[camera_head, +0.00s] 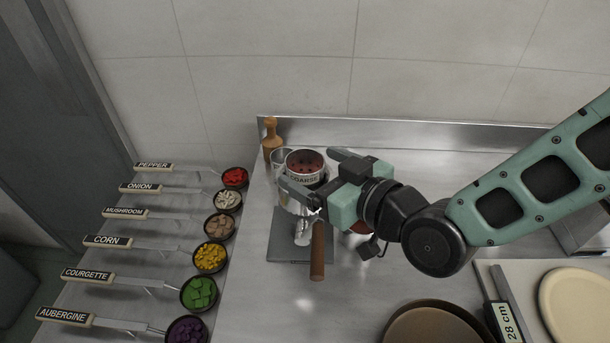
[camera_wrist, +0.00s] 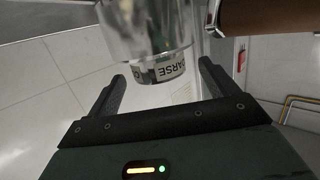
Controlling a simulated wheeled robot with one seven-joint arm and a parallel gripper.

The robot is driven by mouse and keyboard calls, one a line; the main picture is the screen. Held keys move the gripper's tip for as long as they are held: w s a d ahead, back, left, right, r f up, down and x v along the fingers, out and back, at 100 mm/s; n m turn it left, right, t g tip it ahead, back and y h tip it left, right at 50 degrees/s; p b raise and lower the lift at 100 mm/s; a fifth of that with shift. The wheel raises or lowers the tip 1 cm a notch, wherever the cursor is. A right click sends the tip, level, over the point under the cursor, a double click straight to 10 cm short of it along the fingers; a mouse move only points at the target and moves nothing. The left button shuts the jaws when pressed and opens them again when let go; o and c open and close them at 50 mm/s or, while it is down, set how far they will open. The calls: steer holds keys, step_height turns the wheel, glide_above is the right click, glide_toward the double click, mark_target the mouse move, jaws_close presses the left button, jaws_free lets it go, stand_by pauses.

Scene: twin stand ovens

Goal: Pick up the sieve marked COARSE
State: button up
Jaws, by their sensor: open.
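The sieve marked COARSE (camera_head: 305,178) is a metal cup with a dark reddish inside and a pale label band. It stands upright near the back wall, above a grey square mat. My gripper (camera_head: 312,170) is open, its two fingers reaching in from the right on either side of the sieve. In the wrist view, the sieve's label (camera_wrist: 170,68), partly cut off to "ARSE", shows between and just beyond the open fingertips (camera_wrist: 162,78). I cannot tell whether a finger touches it. My gripper body hides the sieve's right side.
A wooden handle (camera_head: 317,252) points toward the front below the sieve, over the grey mat (camera_head: 285,248). A wooden pestle-like tool (camera_head: 270,140) and another metal cup (camera_head: 280,156) stand close left. Labelled ladles with toppings (camera_head: 210,257) line the left. Round pans fill the front right.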

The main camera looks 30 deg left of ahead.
mark_target(293, 156)
steer(key=p+x, duration=0.2)
steer(key=x, duration=0.2)
steer(key=shift+a+r, duration=0.15)
steer(key=shift+r, duration=0.05)
steer(key=shift+w+a+f, duration=0.2)
steer(key=shift+a, duration=0.15)
steer(key=c, duration=1.1)
